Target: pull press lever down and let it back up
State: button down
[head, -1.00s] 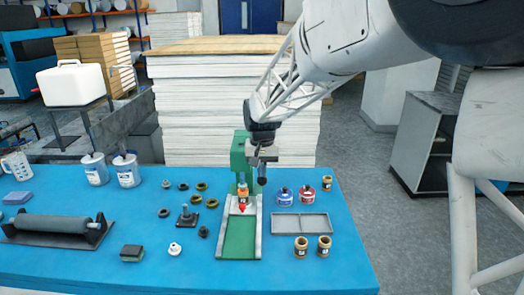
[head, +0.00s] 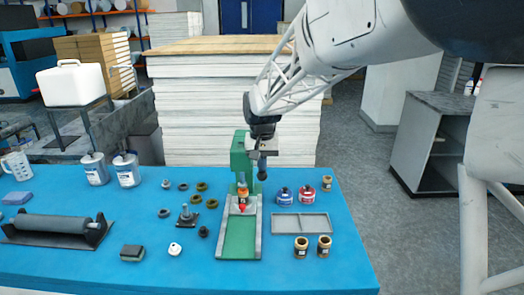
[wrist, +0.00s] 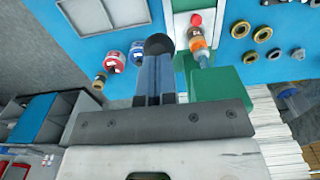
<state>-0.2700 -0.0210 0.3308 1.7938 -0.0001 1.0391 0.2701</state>
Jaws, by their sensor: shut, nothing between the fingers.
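The green press (head: 240,152) stands upright at the back middle of the blue table, its long pale-edged base (head: 238,238) reaching toward the front. An orange-banded part with a red tip (head: 243,198) sits at the press front; it also shows in the wrist view (wrist: 198,46). My gripper (head: 262,168) points down just right of the press head. In the wrist view my gripper (wrist: 156,62) is shut and empty, its fingertips at the black ball knob (wrist: 158,44) of the lever. I cannot tell whether they touch it. The lever's shaft is hidden behind the fingers.
Blue and red jars (head: 305,194), a grey tray (head: 300,223) and small brown jars (head: 312,246) stand right of the press. Several rings and small parts (head: 188,216) lie left of it. A roller (head: 52,226) lies far left. The front right table is clear.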

notch_tip(320, 180, up, 11)
jog(key=shift+f, duration=0.15)
dwell(1.7)
jog(key=shift+s+d, duration=0.1)
jog(key=s+d+f+t, duration=0.1)
jog(key=s+d, duration=0.5)
jog(key=s, duration=0.6)
jog(key=s+d+f, duration=0.4)
jog(key=s+d, duration=0.2)
jog(key=s, duration=0.7)
jog(key=s+d+f+t, duration=0.1)
jog(key=s+d+f, duration=0.2)
jog(key=s+d, duration=0.4)
jog(key=s, duration=0.6)
jog(key=shift+f+t, duration=0.25)
jog(key=shift+t, duration=0.05)
